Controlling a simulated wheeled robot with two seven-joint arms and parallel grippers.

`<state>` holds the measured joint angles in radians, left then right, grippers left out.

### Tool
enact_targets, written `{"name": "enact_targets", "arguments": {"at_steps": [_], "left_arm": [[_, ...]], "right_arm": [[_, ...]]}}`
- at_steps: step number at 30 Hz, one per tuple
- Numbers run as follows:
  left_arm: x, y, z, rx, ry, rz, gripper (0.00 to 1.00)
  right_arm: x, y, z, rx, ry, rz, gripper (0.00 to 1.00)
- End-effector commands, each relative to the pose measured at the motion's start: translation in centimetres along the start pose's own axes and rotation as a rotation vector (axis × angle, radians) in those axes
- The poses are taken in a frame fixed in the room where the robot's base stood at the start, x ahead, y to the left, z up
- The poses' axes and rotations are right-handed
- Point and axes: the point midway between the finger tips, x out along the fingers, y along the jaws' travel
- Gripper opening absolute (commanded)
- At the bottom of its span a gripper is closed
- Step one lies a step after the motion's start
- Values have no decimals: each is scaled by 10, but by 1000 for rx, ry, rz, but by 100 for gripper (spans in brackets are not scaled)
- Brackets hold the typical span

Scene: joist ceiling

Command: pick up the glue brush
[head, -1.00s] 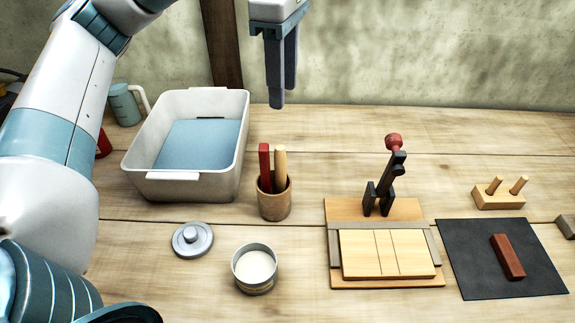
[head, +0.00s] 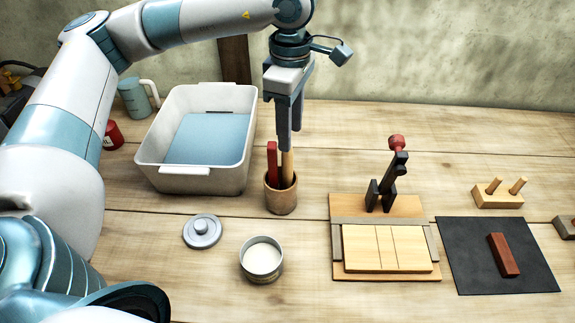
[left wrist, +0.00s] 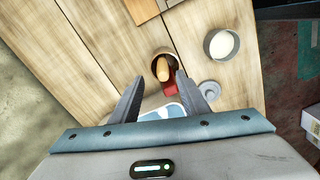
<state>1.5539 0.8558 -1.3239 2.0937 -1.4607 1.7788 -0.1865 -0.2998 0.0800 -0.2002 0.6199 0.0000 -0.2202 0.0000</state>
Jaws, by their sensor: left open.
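A round wooden cup (head: 281,199) stands mid-table and holds two upright handles, a red one (head: 272,160) and a pale wooden one (head: 288,166). Their lower ends are hidden in the cup, so I cannot tell from shape which is the glue brush. My left gripper (head: 290,146) is open, pointing down just above the wooden handle. In the left wrist view the fingers (left wrist: 161,76) are apart, with the wooden handle (left wrist: 162,68) between their tips in the picture and the red one (left wrist: 170,89) nearer the camera side. Nothing is gripped. My right gripper is out of view.
A pale tub (head: 198,182) with a blue inside stands left of the cup. An open tin (head: 261,262) and its grey lid (head: 202,231) lie in front. A clamp board (head: 385,271) and dark mat (head: 470,270) are at right. The table behind the clamp is clear.

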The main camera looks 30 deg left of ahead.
Motion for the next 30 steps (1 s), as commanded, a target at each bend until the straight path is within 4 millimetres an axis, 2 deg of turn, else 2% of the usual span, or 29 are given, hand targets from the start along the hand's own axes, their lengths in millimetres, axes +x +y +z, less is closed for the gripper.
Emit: {"name": "enact_targets", "arguments": {"at_steps": [1,7,20,26,30], "left_arm": [[5,-1,-1,1,2,-2,41],[24,0,0,1,0,0,41],[27,0,0,0,1,1,41],[38,-3,-2,0,2,-1,41],[52,-6,-3,0,1,-3,41]], "right_arm": [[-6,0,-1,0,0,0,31],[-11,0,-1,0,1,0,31],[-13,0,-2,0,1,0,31],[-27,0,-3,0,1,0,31],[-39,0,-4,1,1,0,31]]}}
